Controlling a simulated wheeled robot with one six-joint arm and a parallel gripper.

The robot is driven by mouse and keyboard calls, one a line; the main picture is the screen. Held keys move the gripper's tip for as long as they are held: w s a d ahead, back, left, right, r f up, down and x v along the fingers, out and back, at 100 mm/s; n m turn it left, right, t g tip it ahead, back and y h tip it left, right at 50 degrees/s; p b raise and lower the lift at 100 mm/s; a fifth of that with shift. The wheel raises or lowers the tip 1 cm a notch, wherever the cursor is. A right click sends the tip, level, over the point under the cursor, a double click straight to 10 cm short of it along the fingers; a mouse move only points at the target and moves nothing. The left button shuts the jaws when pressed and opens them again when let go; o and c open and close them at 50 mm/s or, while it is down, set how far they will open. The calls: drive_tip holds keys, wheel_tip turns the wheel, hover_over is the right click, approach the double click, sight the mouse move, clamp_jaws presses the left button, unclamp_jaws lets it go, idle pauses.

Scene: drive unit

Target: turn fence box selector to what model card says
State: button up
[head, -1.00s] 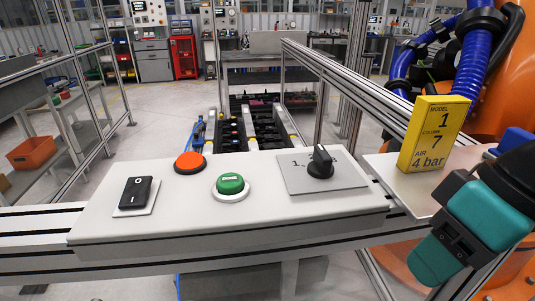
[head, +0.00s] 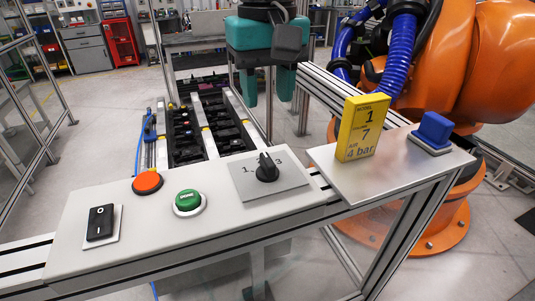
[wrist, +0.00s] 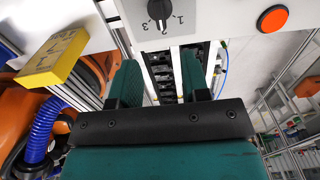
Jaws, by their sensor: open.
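The selector is a black knob (head: 266,168) on a grey plate (head: 290,183) on the white fence box (head: 225,222). In the head view 1 and 3 show beside the knob, which covers the middle mark. The yellow model card (head: 362,127) stands upright to the right, reading MODEL 1, a line with 7, and AIR 4 bar. My teal gripper (head: 267,92) is open and empty, fingers down, apart from the knob and above and beyond it.
A black rocker switch (head: 101,222), an orange button (head: 147,182) and a green button (head: 188,201) sit left of the selector. A blue block (head: 433,130) is right of the card. An orange robot arm (head: 505,60) and aluminium fence rails (head: 345,105) stand close on the right.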

sight(267, 159)
wheel_tip(267, 159, down, 13)
drive_tip(key=shift+r+p, duration=0.1)
drive_tip(key=shift+p, duration=1.15)
clamp_jaws()
